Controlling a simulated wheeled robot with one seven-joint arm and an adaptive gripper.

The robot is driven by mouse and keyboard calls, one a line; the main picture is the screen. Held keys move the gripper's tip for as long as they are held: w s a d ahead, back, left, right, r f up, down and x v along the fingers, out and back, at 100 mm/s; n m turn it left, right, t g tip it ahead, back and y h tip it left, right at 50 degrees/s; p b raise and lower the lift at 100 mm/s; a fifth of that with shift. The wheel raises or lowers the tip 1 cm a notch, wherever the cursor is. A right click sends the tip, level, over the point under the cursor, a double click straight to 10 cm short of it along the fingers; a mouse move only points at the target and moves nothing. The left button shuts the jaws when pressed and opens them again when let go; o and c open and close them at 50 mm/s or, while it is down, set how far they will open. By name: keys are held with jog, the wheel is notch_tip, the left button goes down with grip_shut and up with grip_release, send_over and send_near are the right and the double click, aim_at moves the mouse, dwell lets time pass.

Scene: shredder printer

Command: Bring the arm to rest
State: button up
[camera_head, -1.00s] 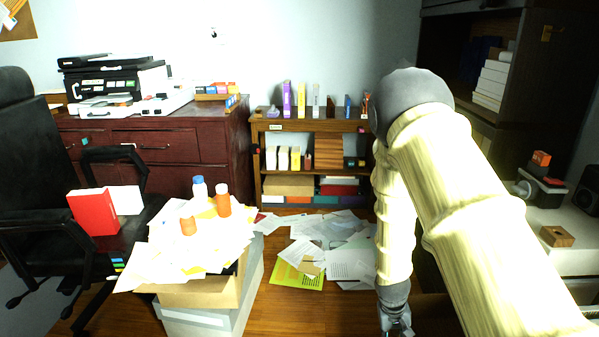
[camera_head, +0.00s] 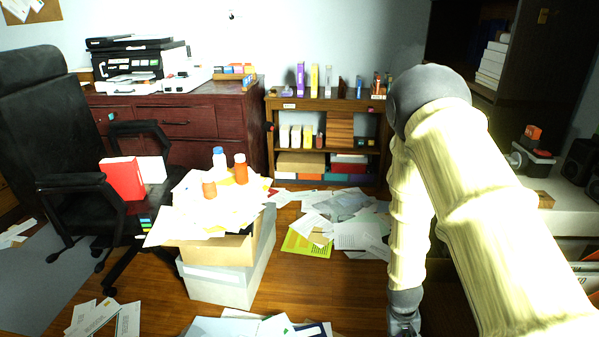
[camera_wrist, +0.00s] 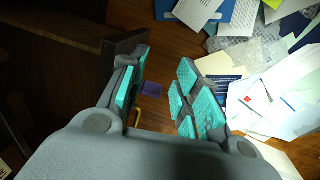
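My arm, in a cream ribbed cover, reaches in from the right of the head view and bends down at a grey elbow. My gripper (camera_wrist: 158,98) shows in the wrist view with its teal-padded fingers apart and no object held between them. It points down over the wooden floor. In the head view only the grey wrist end (camera_head: 404,312) shows at the bottom edge; the fingertips are cut off there.
Loose papers (camera_head: 340,220) lie on the floor left of my arm. A box stack (camera_head: 225,285) bears papers and bottles. A low bookcase (camera_head: 330,104) stands behind. A dark wooden edge (camera_wrist: 60,40) is close left of my gripper. A black chair (camera_head: 40,130) stands left.

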jog(key=s+a+f+y, duration=0.1)
jog(key=s+a+f, duration=0.15)
jog(key=s, duration=0.75)
jog(key=s+a+f, duration=0.2)
jog(key=s+f, duration=0.1)
jog(key=s, duration=0.7)
jog(key=s+a+f+y, duration=0.1)
jog(key=s+a+f, duration=0.15)
jog(key=s, duration=0.75)
notch_tip(320, 180, up, 25)
jog(key=p, duration=2.4)
jog(key=shift+d+f+p, duration=0.2)
jog(key=shift+d+p, duration=0.1)
jog(key=shift+d, duration=0.1)
